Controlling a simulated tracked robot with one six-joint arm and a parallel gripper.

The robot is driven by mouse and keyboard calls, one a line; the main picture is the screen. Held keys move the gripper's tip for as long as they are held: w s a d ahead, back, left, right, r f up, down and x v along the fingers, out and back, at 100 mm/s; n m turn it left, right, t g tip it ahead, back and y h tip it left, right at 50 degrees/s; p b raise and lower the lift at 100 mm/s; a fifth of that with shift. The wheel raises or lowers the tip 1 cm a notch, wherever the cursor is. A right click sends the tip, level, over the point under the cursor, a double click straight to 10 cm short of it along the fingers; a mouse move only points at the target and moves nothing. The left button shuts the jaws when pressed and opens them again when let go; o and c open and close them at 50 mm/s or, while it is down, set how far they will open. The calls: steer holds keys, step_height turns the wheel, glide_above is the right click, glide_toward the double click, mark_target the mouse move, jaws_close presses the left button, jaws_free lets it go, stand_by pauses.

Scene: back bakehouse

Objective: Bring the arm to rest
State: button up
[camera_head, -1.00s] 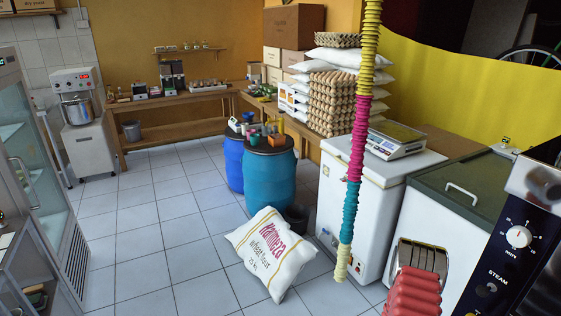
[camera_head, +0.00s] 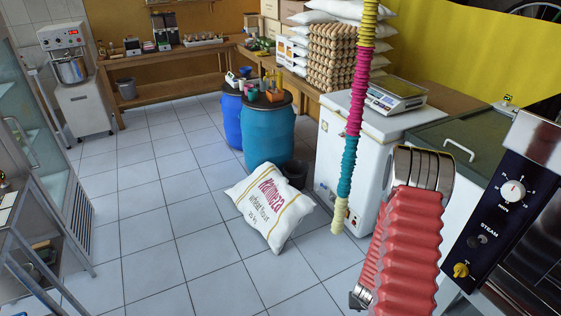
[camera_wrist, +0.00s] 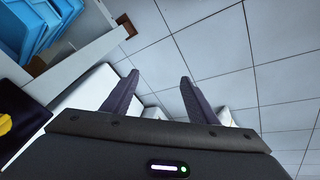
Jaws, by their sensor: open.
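My gripper (camera_wrist: 158,80) shows in the wrist view with its two dark fingers spread apart. Nothing is between the fingertips, and pale floor tiles lie beyond them. In the head view my arm, with a red ribbed sleeve and silver bands, rises at the lower right, in front of the white chest freezer. The gripper's fingers cannot be made out there.
A ribbed yellow, magenta and teal hanging cord (camera_head: 356,100) comes down left of my arm. An oven panel (camera_head: 500,215) stands close at right. A flour sack (camera_head: 270,210) lies on the floor near blue barrels (camera_head: 268,135). Tiles at left centre are clear.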

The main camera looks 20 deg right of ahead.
steer(key=w+a+r+y, duration=0.2)
steer(key=a+r, duration=0.5)
steer(key=r, duration=0.3)
steer(key=w+a+r+y, duration=0.1)
steer(key=a+r+y, duration=0.1)
steer(key=a+r, duration=0.7)
steer(key=s+a+r+n+t, duration=0.1)
steer(key=a+r, duration=0.3)
steer(key=r, duration=0.6)
steer(key=s+a+r+n+t, duration=0.1)
steer(key=s+a+r, duration=0.3)
steer(key=r, duration=0.6)
steer(key=s+a+r+n+t, duration=0.1)
steer(key=s+a+r+n, duration=0.1)
steer(key=a+r, duration=0.4)
step_height(320, 180, up, 5)
steer(key=shift+s+f+n+t, duration=0.15)
steer(key=shift+s+n+t, duration=0.15)
steer(key=shift+n, duration=0.5)
